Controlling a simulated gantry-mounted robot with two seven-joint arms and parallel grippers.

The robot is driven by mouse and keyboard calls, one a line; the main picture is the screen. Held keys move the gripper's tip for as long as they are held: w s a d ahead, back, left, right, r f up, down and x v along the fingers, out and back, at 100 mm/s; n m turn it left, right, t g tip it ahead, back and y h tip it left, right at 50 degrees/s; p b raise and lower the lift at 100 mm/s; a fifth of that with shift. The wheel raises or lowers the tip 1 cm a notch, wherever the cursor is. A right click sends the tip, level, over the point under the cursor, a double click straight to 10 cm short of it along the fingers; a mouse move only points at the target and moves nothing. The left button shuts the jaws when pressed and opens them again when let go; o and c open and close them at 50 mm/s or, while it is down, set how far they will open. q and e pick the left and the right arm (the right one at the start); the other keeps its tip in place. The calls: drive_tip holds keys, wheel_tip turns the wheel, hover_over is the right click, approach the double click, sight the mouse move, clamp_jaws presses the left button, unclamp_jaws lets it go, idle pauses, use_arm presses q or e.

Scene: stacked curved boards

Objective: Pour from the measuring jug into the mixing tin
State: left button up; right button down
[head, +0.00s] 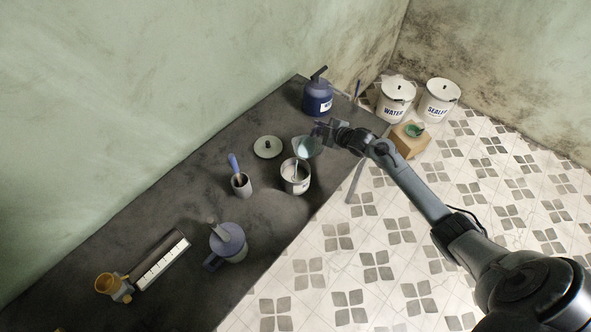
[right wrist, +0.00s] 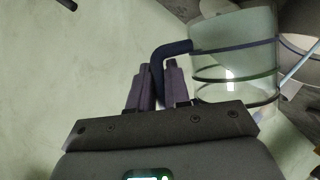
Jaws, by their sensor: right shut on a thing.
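The measuring jug (head: 305,148) is clear with a pale tint and hangs over the far rim of the mixing tin. In the right wrist view the jug (right wrist: 232,62) shows dark bands and a dark handle (right wrist: 168,50). My right gripper (head: 326,130) is shut on that handle; its fingers (right wrist: 156,88) are beside the jug wall. The mixing tin (head: 296,185) is a pale, open can on the dark counter with a thin stick in it. I cannot tell whether liquid is flowing. My left gripper is not in view.
A lid (head: 268,147) lies left of the tin. A grey cup (head: 241,185) with a blue-handled tool, a lidded jug (head: 228,242) and a blue pump bottle (head: 317,97) stand on the counter (head: 150,300). Buckets (head: 396,101) and a cardboard box (head: 410,141) are beyond its right edge.

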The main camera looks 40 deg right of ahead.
drive_tip(key=shift+r, duration=0.1)
idle(0.5)
drive_tip(key=shift+a, duration=0.15)
idle(0.4)
idle(0.4)
drive_tip(key=shift+a+r+n, duration=0.1)
drive_tip(key=shift+n, duration=0.2)
idle(0.3)
drive_tip(key=shift+s, duration=0.1)
idle(0.6)
drive_tip(key=shift+a+h, duration=0.1)
drive_tip(key=shift+h, duration=0.2)
drive_tip(key=shift+a+b, duration=0.15)
drive_tip(key=shift+b, duration=0.2)
idle(0.6)
drive_tip(key=shift+r+n, duration=0.1)
drive_tip(key=shift+n, duration=0.2)
